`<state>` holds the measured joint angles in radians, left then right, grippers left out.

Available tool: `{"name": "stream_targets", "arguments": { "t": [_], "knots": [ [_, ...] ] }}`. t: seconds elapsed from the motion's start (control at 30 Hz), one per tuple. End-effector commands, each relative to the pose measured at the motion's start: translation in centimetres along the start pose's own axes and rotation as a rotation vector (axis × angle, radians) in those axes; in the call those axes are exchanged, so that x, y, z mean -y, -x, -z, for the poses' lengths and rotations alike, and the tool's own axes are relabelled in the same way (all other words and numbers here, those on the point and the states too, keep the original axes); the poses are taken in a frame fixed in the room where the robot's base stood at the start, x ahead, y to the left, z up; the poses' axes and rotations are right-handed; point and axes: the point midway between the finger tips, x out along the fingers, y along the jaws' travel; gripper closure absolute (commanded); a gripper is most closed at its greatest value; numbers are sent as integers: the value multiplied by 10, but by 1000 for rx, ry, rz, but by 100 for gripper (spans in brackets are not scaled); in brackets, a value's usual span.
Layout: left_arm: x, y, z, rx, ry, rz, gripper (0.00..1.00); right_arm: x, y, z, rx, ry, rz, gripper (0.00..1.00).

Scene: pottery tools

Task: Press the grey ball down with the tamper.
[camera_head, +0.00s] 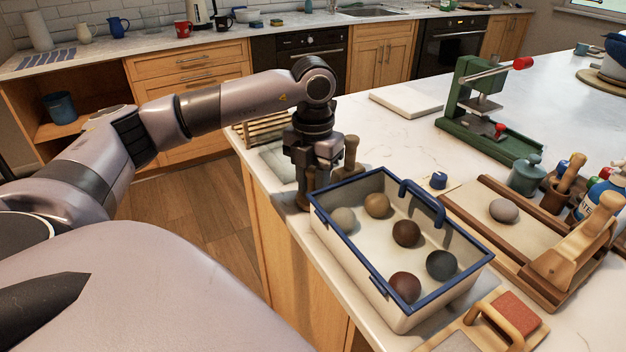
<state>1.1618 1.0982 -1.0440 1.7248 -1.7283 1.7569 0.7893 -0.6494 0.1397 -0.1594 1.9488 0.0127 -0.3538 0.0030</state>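A grey ball (503,210) rests on the pale board with wooden side rails (475,201) at the right. A blue-rimmed white tray (333,239) holds several other balls, including a dark grey one (441,264) and a pale grey-beige one (343,219). My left gripper (312,176) points down at the counter's left edge, behind the tray. Brown wooden-handled tools stand there, one beside the gripper (348,157); I cannot tell which is the tamper. The fingertips are partly hidden among them, so a grip is unclear. My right gripper is out of view.
A green press (487,138) stands behind the board. Jars and bottles crowd the right edge. A wooden handle with a red pad (511,314) lies at the front. Counter behind the tray is mostly clear.

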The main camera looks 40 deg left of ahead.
Motion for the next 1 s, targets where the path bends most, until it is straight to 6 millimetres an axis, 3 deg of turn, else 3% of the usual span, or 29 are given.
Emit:
{"name": "stream_targets", "arguments": {
  "t": [0.07, 0.1, 0.2, 0.53, 1.0],
  "knots": [
    [0, -2, 0, 1, 0, 1, 100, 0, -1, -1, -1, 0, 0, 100],
    [0, -2, 0, 1, 0, 1, 67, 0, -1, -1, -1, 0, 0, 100],
    [0, -1, 0, 1, 0, 1, 40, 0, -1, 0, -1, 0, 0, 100],
    [0, 2, 0, 2, 0, 1, 40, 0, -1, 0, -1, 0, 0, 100],
    [0, 66, 0, 1, 0, 1, 40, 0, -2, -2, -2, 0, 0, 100]
  ]
}}
